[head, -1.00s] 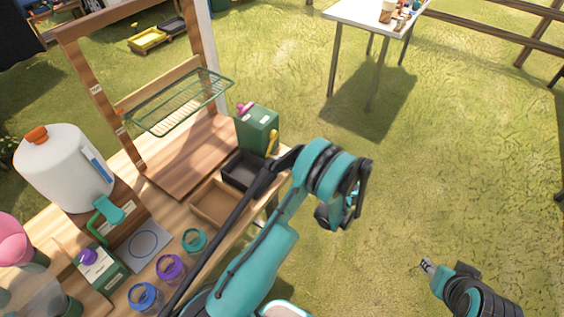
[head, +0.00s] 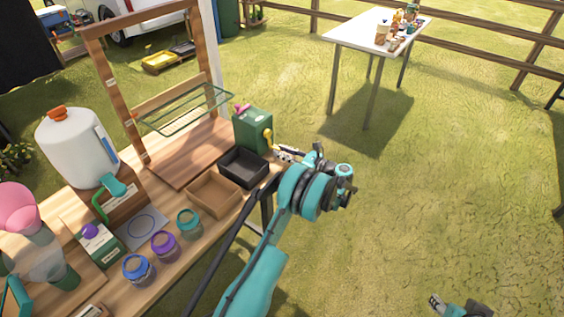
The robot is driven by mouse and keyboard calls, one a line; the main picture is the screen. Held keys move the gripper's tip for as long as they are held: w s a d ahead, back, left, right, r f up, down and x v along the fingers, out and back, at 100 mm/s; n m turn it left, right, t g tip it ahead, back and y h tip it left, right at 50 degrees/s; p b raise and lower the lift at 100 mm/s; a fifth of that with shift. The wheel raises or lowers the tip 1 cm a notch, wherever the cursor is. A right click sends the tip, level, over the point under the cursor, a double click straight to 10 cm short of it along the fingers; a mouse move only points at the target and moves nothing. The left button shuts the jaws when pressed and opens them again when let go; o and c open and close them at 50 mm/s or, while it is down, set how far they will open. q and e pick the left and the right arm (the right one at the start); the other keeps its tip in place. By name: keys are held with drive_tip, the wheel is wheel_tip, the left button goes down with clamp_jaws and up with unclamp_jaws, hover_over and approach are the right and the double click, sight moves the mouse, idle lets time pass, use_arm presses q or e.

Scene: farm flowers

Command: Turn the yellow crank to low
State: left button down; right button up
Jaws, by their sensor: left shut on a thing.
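The yellow crank (head: 267,137) is on the right side of a green box (head: 250,128) with a pink-purple part on top, at the right end of the wooden bench. The crank's arm hangs downward. My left gripper (head: 281,152) reaches in from the right and is shut at the crank's lower end; its fingertips are small and partly merge with the crank. Any low mark is too small to read. My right gripper (head: 434,302) is low at the bottom right, away from the bench, and too small to judge.
A black tray (head: 243,183) and a brown tray (head: 209,208) sit in front of the green box. Blue, purple and teal-rimmed jars (head: 164,246) stand farther left. A white jug (head: 72,147) and a wooden frame with a green wire rack (head: 187,110) are behind.

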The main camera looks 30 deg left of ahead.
use_arm(q)
drive_tip(key=w+n, duration=0.1)
drive_tip(key=n, duration=0.1)
drive_tip(key=shift+w+r+n, duration=0.3)
drive_tip(key=shift+w+r, duration=0.05)
drive_tip(key=shift+w, duration=0.05)
drive_tip(key=n, duration=0.1)
drive_tip(key=w+r+n, duration=0.1)
drive_tip(key=shift+w+d+n+t, duration=0.1)
drive_tip(key=shift+w+n+t, duration=0.1)
drive_tip(key=shift+n+t, duration=0.1)
drive_tip(key=shift+w+r+n, duration=0.45)
drive_tip(key=shift+r+n, duration=0.05)
drive_tip(key=shift+n, duration=0.55)
drive_tip(key=shift+w+r+n, duration=0.4)
drive_tip(key=shift+r+n, duration=0.1)
drive_tip(key=shift+n, duration=0.55)
drive_tip(key=c, duration=1.4)
unclamp_jaws()
drive_tip(key=shift+o, duration=0.2)
drive_tip(key=shift+d, duration=0.1)
drive_tip(key=s+d, duration=0.1)
drive_tip(key=d, duration=1.1)
drive_tip(key=shift+r, duration=0.45)
